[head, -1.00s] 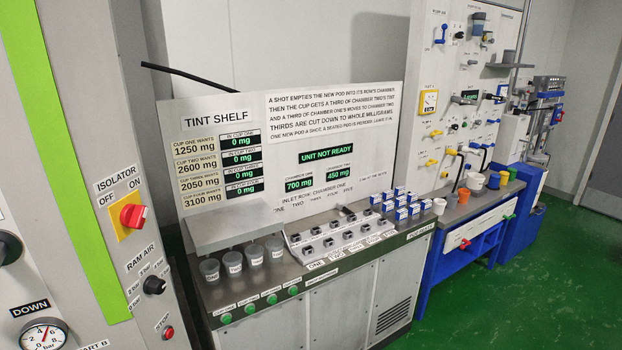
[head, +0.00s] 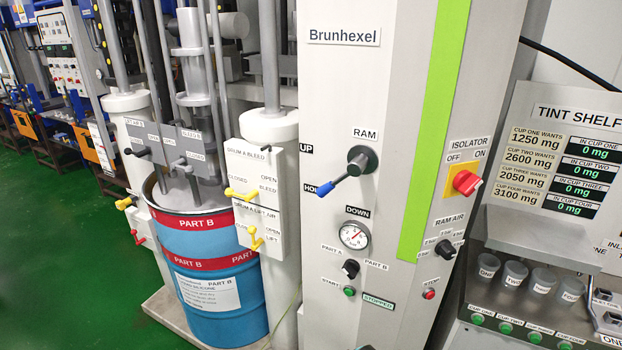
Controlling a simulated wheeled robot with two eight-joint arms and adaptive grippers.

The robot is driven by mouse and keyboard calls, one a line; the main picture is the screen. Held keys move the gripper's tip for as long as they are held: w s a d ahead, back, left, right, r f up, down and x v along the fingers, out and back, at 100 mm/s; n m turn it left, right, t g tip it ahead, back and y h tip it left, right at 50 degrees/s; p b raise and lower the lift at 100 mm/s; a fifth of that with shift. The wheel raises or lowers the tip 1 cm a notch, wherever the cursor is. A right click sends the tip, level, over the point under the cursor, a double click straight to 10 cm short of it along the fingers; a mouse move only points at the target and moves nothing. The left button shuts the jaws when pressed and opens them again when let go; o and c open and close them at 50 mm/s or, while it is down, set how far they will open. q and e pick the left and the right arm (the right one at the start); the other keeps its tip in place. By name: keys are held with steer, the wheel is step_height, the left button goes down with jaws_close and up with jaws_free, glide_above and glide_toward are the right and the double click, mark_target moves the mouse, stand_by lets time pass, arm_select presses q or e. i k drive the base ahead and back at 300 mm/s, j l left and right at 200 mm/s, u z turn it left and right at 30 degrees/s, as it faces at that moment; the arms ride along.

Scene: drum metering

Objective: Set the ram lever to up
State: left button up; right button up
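The ram lever (head: 342,176) is on the grey machine front under the RAM label. It has a dark round hub and a blue-tipped handle. The handle points left and slightly down, its blue tip beside the label that starts "HO". An UP label (head: 306,148) is above that, and a DOWN label (head: 358,211) is below the hub, over a gauge. Neither of my grippers shows in the head view.
A blue PART B drum (head: 212,270) stands left of the machine, with yellow-handled valves (head: 240,194) beside it. A red isolator switch (head: 466,182) is to the right. The tint shelf (head: 560,240) with cups is at far right. Green floor is clear at left.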

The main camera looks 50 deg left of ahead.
mark_target(355, 168)
steer(key=j+u, duration=0.1)
steer(key=u, duration=0.35)
steer(key=k+j+u, duration=0.1)
steer(key=u, duration=0.35)
steer(key=j+u, duration=0.2)
steer(key=u, duration=0.2)
